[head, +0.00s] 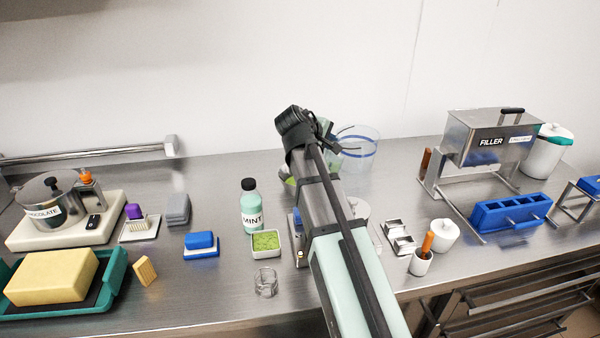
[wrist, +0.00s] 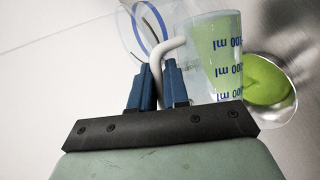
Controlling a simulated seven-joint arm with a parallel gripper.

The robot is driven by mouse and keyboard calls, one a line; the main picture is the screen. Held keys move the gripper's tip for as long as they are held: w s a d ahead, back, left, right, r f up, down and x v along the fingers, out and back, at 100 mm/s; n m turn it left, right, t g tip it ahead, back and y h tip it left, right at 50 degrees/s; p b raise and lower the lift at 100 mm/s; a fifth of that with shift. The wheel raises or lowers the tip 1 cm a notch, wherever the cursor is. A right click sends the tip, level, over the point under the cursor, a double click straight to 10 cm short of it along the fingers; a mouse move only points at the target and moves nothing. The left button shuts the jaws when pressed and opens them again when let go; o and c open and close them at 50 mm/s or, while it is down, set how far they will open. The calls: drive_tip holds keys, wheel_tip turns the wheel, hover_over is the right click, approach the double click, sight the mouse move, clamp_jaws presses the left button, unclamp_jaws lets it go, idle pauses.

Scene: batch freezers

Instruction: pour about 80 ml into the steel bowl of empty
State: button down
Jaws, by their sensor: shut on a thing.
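My gripper (wrist: 160,72) is shut on the pale curved handle (wrist: 166,50) of a clear measuring jug (wrist: 226,60) in the wrist view. The jug has blue ml marks that read upside down there, and pale green liquid shows inside it. A shiny round steel bowl (wrist: 290,107) lies just beyond the jug at the right, with green (wrist: 264,80) inside. The jug overlaps part of the bowl, and I cannot tell whether liquid is flowing. In the head view my arm hides the gripper's fingers and most of this spot.
A clear container with a blue band (head: 360,150) stands behind my arm. A mint bottle (head: 250,206), a green-filled white dish (head: 265,255) and a small glass (head: 266,283) stand left of it. Steel moulds (head: 398,238), a white pot (head: 445,236) and the filler (head: 490,138) are to the right.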

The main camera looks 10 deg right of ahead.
sight(341, 157)
drive_tip(key=s+d, duration=0.1)
drive_tip(key=d+m+y, duration=0.1)
drive_tip(key=shift+s+d+f+t, duration=0.35)
drive_tip(key=shift+f+t, duration=0.05)
drive_tip(key=shift+s+d+y, duration=0.2)
drive_tip(key=shift+d+y, duration=0.1)
drive_tip(key=shift+y, duration=0.2)
drive_tip(key=shift+s+d+f+m+t+y, duration=0.15)
drive_tip(key=shift+d+f+m+t+y, duration=0.3)
drive_tip(key=shift+f+m, duration=0.2)
drive_tip(key=shift+s+d+f+m+t+y, duration=0.15)
drive_tip(key=shift+s+d+m+t+y, duration=0.15)
drive_tip(key=shift+y, duration=0.35)
drive_tip(key=shift+w, duration=0.15)
drive_tip(key=shift+d+f, duration=0.1)
drive_tip(key=shift+d, duration=0.05)
drive_tip(key=shift+s+d+f+m+t+y, duration=0.65)
drive_tip(key=shift+d+f+m+y, duration=0.2)
drive_tip(key=shift+d+f, duration=0.3)
drive_tip(key=shift+s+d+f+m+t+y, duration=0.65)
drive_tip(key=shift+d+f+y, duration=0.2)
drive_tip(key=shift+f, duration=0.5)
drive_tip(key=shift+s+d+f+m+t+y, duration=0.55)
drive_tip(key=shift+d+f+m+t+y, duration=0.25)
drive_tip(key=shift+d+f, duration=0.4)
